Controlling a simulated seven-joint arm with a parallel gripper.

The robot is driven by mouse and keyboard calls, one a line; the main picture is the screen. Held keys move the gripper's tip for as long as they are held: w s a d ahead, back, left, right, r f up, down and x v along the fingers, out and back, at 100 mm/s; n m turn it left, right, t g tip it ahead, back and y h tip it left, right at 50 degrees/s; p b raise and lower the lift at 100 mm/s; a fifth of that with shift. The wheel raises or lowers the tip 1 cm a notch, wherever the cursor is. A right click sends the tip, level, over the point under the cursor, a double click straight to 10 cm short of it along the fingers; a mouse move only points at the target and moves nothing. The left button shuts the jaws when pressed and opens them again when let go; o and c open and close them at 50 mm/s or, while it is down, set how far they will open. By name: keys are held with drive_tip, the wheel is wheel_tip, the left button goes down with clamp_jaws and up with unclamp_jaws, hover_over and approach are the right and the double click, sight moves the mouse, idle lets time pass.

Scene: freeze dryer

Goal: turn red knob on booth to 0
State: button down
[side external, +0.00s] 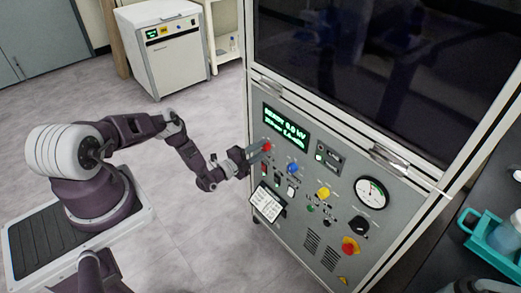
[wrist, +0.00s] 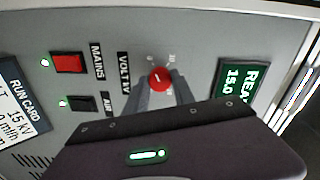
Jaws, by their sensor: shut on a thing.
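The red knob (side external: 267,147) is on the upper left of the booth's grey control panel (side external: 335,175), just below the green display (side external: 286,124). In the wrist view, the red knob (wrist: 159,78) sits between my two fingertips, beside the "VOLT" label (wrist: 124,72). My gripper (side external: 260,153) reaches the panel from the left and is shut on the red knob. A small pale mark shows on the knob's face, but the scale around it is too small to read. The fingers hide part of the knob's lower side.
A blue knob (side external: 293,168), a yellow knob (side external: 323,193) and a red-and-yellow emergency button (side external: 350,246) are on the same panel. A red mains switch (wrist: 68,63) and a black switch (wrist: 81,104) are near the gripper. A run card (side external: 268,202) hangs below.

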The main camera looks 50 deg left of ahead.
drive_tip(key=shift+n, duration=0.5)
drive_tip(key=c, duration=1.1)
unclamp_jaws()
drive_tip(key=shift+o, duration=0.2)
